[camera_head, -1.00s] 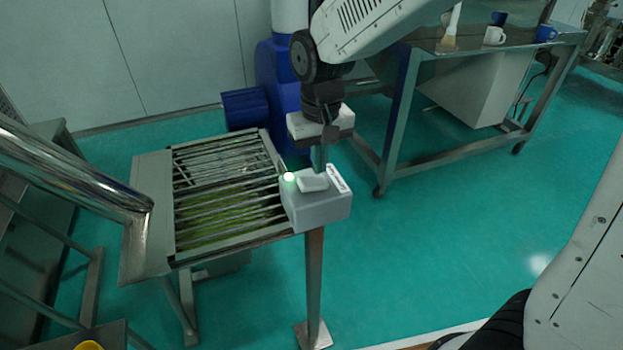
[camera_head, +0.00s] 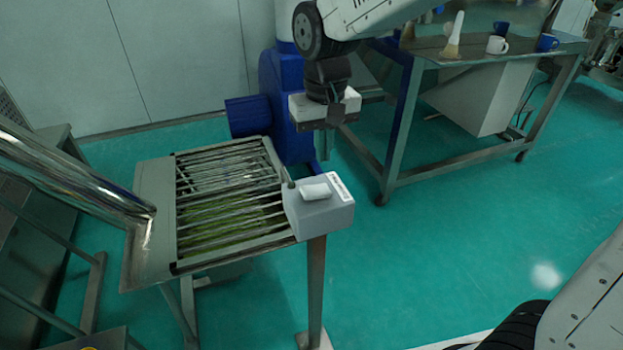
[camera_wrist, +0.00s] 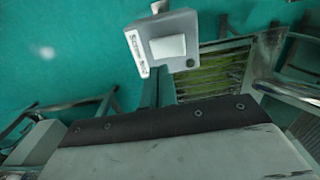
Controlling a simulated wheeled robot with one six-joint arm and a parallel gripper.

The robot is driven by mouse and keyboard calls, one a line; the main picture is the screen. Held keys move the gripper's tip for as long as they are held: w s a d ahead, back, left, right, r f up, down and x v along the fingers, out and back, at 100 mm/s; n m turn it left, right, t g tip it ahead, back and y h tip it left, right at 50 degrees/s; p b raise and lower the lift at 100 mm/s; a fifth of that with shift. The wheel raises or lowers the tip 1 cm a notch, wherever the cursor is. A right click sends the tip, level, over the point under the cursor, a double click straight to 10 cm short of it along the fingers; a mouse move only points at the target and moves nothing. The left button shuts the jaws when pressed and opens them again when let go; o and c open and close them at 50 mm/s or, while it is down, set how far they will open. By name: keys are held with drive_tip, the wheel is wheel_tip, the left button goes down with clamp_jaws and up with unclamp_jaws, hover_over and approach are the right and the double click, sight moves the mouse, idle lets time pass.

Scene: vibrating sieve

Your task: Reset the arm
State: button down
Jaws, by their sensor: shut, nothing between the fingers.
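My gripper (camera_head: 327,148) hangs above and behind the grey switch box, pointing down, with its fingers together and empty. A gap shows between the fingertips and the box. The switch box (camera_head: 322,220) has a white rocker button (camera_head: 315,191), a printed label (camera_head: 340,187) and a small indicator (camera_head: 291,184) that looks dark. The box also shows in the wrist view (camera_wrist: 180,22), with its white button (camera_wrist: 168,47), beyond the gripper body. The box is fixed at the right corner of the sieve (camera_head: 155,225), whose bars lie over green material.
A metal table (camera_head: 440,62) with mugs and a brush stands behind at the right. A blue machine (camera_head: 283,105) stands behind the sieve. A shiny pipe (camera_head: 75,175) crosses at the left. The green floor is clear at the right of the box.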

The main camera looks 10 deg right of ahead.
drive_tip(key=s+d+r+m, duration=0.1)
drive_tip(key=s+d+r, duration=0.1)
drive_tip(key=s+d, duration=0.6)
drive_tip(key=s+d+r+m+t, duration=0.1)
drive_tip(key=s+d+r, duration=0.1)
drive_tip(key=s+d, duration=0.6)
drive_tip(key=shift+s, duration=2.85)
